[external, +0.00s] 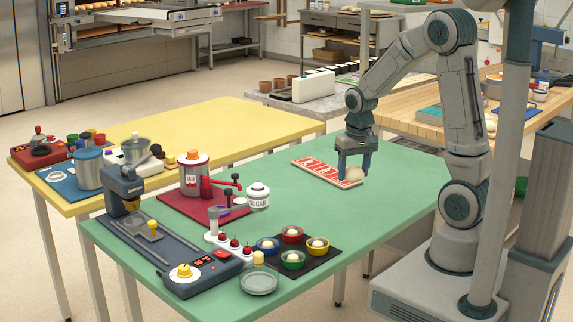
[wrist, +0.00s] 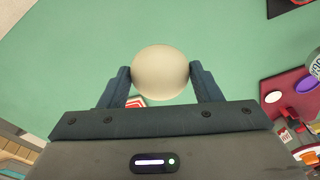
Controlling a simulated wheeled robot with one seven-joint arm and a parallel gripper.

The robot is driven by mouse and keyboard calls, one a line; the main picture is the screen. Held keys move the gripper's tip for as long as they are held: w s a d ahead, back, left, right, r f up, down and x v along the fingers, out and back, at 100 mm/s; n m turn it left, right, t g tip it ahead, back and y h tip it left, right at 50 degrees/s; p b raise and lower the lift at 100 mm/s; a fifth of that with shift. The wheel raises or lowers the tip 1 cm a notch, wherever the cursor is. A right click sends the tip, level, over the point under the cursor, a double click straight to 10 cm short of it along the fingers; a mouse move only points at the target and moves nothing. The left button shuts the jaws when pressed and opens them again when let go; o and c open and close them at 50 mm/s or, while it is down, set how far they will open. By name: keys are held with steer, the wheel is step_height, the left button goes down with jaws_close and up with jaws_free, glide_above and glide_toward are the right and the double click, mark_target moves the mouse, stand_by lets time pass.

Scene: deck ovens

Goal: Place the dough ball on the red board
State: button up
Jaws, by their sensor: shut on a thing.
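The pale, round dough ball (external: 354,175) is between the fingers of my gripper (external: 354,166) at the right part of the green table. In the wrist view, the dough ball (wrist: 160,76) sits between both fingertips of my gripper (wrist: 160,70), which is shut on it. A long wood-edged board with red panels and white marks (external: 318,169) lies just left of the ball in the external view. Only a small red and white corner of it (wrist: 135,101) shows in the wrist view, behind the gripper. I cannot tell whether the ball touches the board or table.
A dark red mat (external: 222,213) bears a jam dispenser (external: 194,174). A sugar jar (external: 258,196) and a black mat (external: 322,262) with several coloured bowls of pale balls stand further left and front. Green table (external: 375,215) is bare in front of the gripper.

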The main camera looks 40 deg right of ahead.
steer(key=w+d+r+n+b, duration=0.1)
steer(key=w+d, duration=0.2)
steer(key=d, duration=0.9)
steer(key=w+d+r, duration=0.1)
steer(key=w+d, duration=0.3)
steer(key=d, duration=0.8)
steer(key=w+a+f, duration=0.2)
steer(key=w, duration=0.1)
steer(key=w+a+f+p, duration=0.1)
steer(key=w+a+f, duration=0.1)
steer(key=f, duration=0.1)
steer(key=w+a+f+p, duration=0.1)
steer(key=w+a+f, duration=0.1)
steer(key=w, duration=0.1)
steer(key=shift+w+a+f, duration=0.25)
steer(key=shift+w+a, duration=0.05)
steer(key=shift+w, duration=0.05)
steer(key=shift+f+p, duration=0.35)
steer(key=shift+f, duration=1.65)
steer(key=shift+f, duration=0.2)
steer(key=o, duration=1)
steer(key=shift+c, duration=0.2)
steer(key=shift+r, duration=0.1)
